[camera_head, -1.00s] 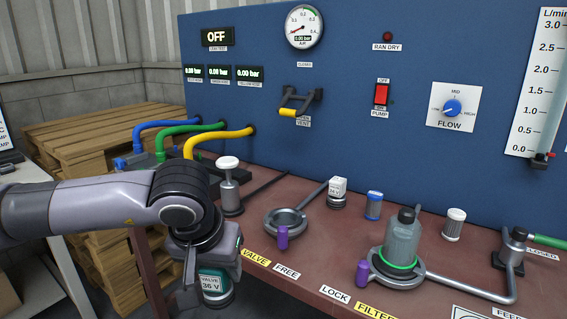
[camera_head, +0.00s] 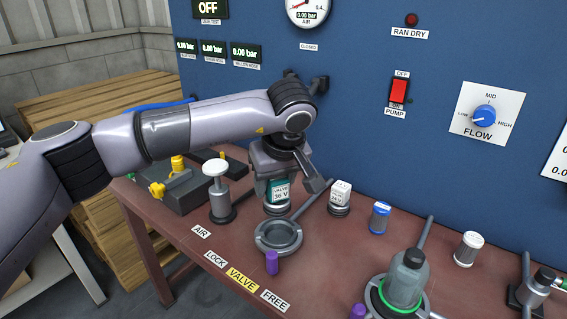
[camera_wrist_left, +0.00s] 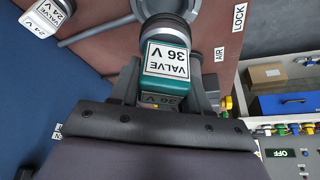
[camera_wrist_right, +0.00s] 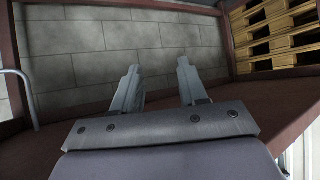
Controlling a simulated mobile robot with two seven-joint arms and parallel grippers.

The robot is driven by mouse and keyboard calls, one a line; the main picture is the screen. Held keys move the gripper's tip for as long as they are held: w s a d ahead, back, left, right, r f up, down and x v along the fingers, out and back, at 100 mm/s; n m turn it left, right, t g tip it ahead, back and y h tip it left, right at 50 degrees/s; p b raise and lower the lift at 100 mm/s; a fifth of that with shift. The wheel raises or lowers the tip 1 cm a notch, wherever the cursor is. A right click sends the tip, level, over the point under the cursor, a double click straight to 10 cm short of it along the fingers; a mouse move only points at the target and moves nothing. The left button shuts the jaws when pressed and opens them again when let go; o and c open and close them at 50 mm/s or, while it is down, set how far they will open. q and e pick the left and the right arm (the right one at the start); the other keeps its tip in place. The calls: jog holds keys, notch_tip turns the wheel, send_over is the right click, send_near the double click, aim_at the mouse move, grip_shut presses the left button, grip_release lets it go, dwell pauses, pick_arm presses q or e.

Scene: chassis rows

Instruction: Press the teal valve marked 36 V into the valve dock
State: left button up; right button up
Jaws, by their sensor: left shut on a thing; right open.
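The teal valve (camera_head: 279,193), labelled VALVE 36 V, is held in my left gripper (camera_head: 287,178), which is shut on its body. In the left wrist view, the valve (camera_wrist_left: 165,68) sits between both fingers, its dark round end pointing away from the gripper. The valve dock (camera_head: 278,237) is a grey ring on the bench with an empty-looking middle and a purple lever (camera_head: 272,262) at its front. The valve appears just behind the ring in the head view, apart from it; its exact height is unclear. My right gripper (camera_wrist_right: 158,70) is open and empty, away from the dock.
A white-topped plunger (camera_head: 217,190) stands left of the dock. A white 24 V valve (camera_head: 340,194), a blue-banded cylinder (camera_head: 380,217) and a grey bottle (camera_head: 406,278) stand to the right. The blue panel (camera_head: 380,150) rises behind. LOCK, VALVE and FREE labels line the front.

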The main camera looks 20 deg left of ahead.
aim_at(275, 199)
pick_arm(q)
jog(key=shift+w, duration=0.4)
jog(key=shift+s+f+b, duration=0.1)
jog(key=shift+f+b, duration=0.4)
jog(key=shift+s+f+b, duration=0.1)
jog(key=shift+f+b, duration=0.2)
jog(key=shift+f, duration=0.1)
notch_tip(275, 199, down, 2)
jog(key=shift+f+b, duration=0.15)
jog(key=shift+b, duration=0.65)
jog(key=shift+f, duration=0.1)
pick_arm(e)
jog(key=shift+w+a+f, duration=0.15)
jog(key=shift+a+f, duration=0.05)
jog(key=shift+f, duration=0.25)
jog(key=shift+w+a+f, duration=0.15)
jog(key=shift+f, duration=0.3)
pick_arm(q)
jog(key=shift+f, duration=0.1)
pick_arm(e)
jog(key=shift+f, duration=0.2)
